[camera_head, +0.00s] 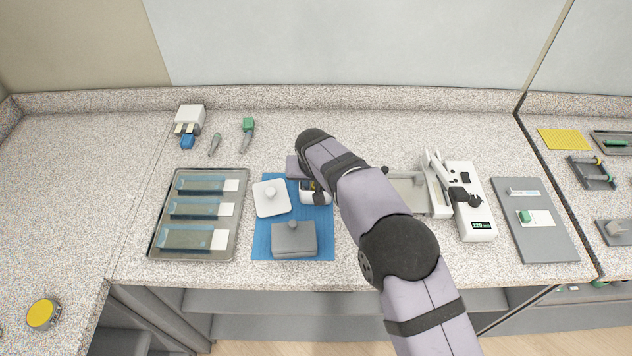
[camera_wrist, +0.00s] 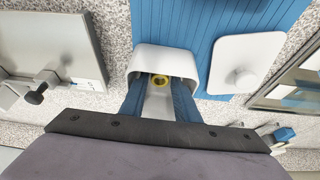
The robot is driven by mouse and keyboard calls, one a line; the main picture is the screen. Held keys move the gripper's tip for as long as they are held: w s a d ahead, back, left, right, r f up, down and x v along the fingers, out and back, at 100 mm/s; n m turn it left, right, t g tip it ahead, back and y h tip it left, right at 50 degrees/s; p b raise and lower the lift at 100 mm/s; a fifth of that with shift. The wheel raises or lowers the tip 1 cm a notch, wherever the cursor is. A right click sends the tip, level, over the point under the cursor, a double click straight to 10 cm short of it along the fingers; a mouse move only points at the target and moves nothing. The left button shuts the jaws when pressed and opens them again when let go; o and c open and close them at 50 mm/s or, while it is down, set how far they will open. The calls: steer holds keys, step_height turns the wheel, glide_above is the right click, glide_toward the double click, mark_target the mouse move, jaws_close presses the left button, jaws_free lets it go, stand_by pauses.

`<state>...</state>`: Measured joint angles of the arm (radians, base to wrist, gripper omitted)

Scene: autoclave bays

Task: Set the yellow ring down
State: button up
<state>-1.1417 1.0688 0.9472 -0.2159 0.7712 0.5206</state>
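The yellow ring (camera_wrist: 160,81) shows small inside the open mouth of a white container (camera_wrist: 150,58) in the wrist view. The container also shows in the head view (camera_head: 318,197), on a blue mat (camera_head: 262,245) and partly behind my arm. My gripper (camera_wrist: 159,84) points down at the container, with one blue finger on each side of the mouth. The fingers are apart, and the ring looks narrower than the gap between them. Whether the ring touches the container's floor cannot be told. My arm hides the fingers in the head view.
A white lid with a knob (camera_head: 264,204) and a grey knobbed box (camera_head: 296,240) share the mat. A metal tray (camera_head: 153,243) with blue pouches lies left, a white device (camera_head: 480,208) right. The counter's left part is mostly clear.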

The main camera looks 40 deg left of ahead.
steer(key=shift+r, duration=0.15)
steer(key=shift+r, duration=0.15)
steer(key=b+v, duration=0.3)
steer(key=v, duration=0.9)
steer(key=shift+b, duration=0.3)
steer(key=w+d+f+m+h, duration=0.15)
steer(key=w+d, duration=0.45)
steer(key=d, duration=0.7)
steer(key=w+d+f+m+h, duration=0.15)
steer(key=w+d, duration=0.35)
steer(key=d, duration=0.8)
steer(key=s+d+f+m+g, duration=0.1)
steer(key=s+d+m+g, duration=0.1)
steer(key=d, duration=1.1)
steer(key=s+d+f+m, duration=0.1)
steer(key=s+d+f, duration=0.1)
steer(key=s+d, duration=0.5)
steer(key=s+d+f+m+g, duration=0.1)
steer(key=s+d+f+m, duration=0.1)
steer(key=s+d, duration=0.5)
steer(key=shift+d+f+m, duration=0.3)
steer(key=shift+d+f, duration=0.2)
steer(key=shift+d, duration=0.4)
